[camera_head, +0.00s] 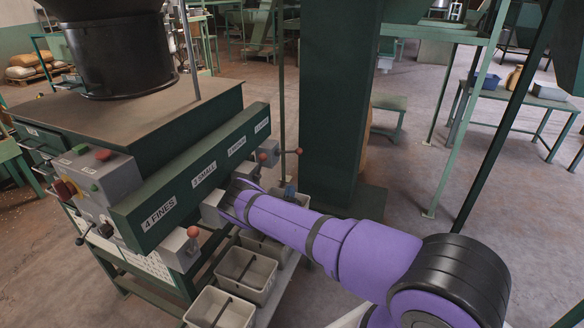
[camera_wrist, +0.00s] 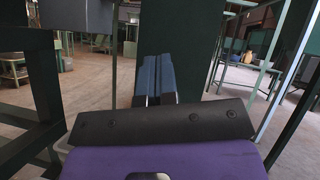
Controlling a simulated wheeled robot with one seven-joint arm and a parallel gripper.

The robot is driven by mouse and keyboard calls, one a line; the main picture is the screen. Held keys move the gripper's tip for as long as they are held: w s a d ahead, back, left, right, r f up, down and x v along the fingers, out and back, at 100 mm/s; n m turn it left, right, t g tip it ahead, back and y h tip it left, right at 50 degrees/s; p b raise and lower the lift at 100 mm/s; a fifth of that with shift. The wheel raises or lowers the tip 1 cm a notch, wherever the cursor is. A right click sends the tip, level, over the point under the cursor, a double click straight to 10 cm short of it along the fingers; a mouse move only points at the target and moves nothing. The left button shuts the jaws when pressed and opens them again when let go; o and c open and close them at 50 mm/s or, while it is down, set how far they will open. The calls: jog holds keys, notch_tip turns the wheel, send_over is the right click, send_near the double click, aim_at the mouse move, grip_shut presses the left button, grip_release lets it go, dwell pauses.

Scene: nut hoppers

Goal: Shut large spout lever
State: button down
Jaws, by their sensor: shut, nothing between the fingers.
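The large spout is at the far end of the green hopper beam, under the far label (camera_head: 262,125), whose small print is hard to read. Its grey box (camera_head: 269,152) carries a lever with a dark red knob (camera_head: 299,151), sticking out to the right, roughly level. My gripper's blue fingers show just behind my purple arm (camera_head: 289,191), below and apart from that knob. In the wrist view the blue fingers (camera_wrist: 157,78) are shut and empty, pointing at a dark green pillar. The lever knob is not seen in the wrist view.
Grey bins (camera_head: 246,273) stand below the spouts. A thick green pillar (camera_head: 338,110) stands just beyond my gripper. Open floor (camera_head: 450,190) lies to the right.

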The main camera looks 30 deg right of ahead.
jog(key=a+r+x, duration=0.1)
jog(key=r+x, duration=0.1)
jog(key=x, duration=1)
jog(key=shift+r, duration=0.4)
jog(key=shift+a+r+n+t+y, duration=0.1)
jog(key=shift+r+n+t+y, duration=0.2)
jog(key=shift+n, duration=0.25)
jog(key=shift+r+n+t+y, duration=0.2)
jog(key=shift+n+y, duration=0.2)
jog(key=shift+n, duration=0.15)
notch_tip(320, 180, up, 6)
jog(key=w+a+n+y, duration=0.1)
jog(key=w+n+y, duration=0.1)
jog(key=n+y, duration=0.3)
jog(key=shift+w+a+f+n+t+y, duration=0.15)
jog(key=shift+a+n+t+y, duration=0.2)
jog(key=shift+n, duration=1.55)
jog(key=shift+w, duration=0.1)
